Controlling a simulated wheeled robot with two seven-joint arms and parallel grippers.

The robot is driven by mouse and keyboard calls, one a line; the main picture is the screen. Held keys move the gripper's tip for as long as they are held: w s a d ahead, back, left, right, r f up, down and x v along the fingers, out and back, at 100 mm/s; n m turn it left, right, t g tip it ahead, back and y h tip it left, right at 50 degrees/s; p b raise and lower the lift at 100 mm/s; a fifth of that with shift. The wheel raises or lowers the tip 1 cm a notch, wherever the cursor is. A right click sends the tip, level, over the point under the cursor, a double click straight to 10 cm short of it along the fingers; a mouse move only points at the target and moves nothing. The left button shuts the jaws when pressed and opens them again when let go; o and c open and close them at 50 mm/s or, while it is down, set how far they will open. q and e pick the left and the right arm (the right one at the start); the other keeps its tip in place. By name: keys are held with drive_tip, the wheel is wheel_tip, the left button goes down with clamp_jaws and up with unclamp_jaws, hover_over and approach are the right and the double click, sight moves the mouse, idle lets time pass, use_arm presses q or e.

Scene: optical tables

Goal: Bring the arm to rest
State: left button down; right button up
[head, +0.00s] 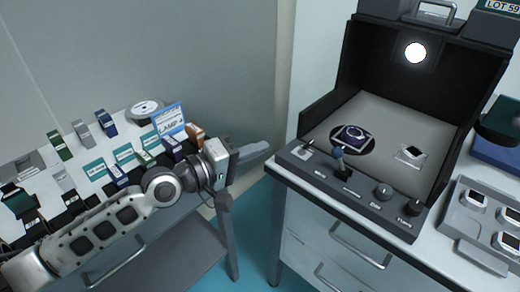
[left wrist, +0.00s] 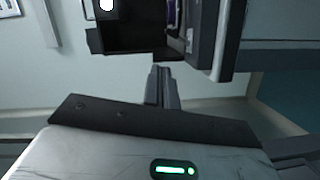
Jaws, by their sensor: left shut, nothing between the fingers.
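My left arm comes in from the left of the head view, stretched over the front of the left table. Its gripper (head: 256,151) points right, over the gap between the two tables. The fingers are shut and hold nothing. In the left wrist view the closed fingers (left wrist: 161,86) show in the middle, with free space around them and the dark booth beyond. My right gripper is in neither view.
The left table (head: 200,237) carries several small coloured boxes and a blue-framed sign (head: 171,119). The right table (head: 325,226) holds a lit black booth (head: 395,107) with a purple item (head: 353,133) inside. A grey tray (head: 465,230) stands at the right. Teal floor shows between the tables.

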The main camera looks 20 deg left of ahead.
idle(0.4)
use_arm(q)
drive_tip(key=s+d+f+m+g+y+p, duration=0.2)
drive_tip(key=s+f+m+y, duration=0.5)
drive_tip(key=s+f, duration=0.9)
drive_tip(key=s+m+g, duration=0.1)
drive_tip(key=m, duration=0.1)
drive_tip(key=shift+s+d+f+m, duration=0.3)
drive_tip(key=shift+s+f+m, duration=0.05)
drive_tip(key=shift+s+m, duration=0.05)
idle(0.5)
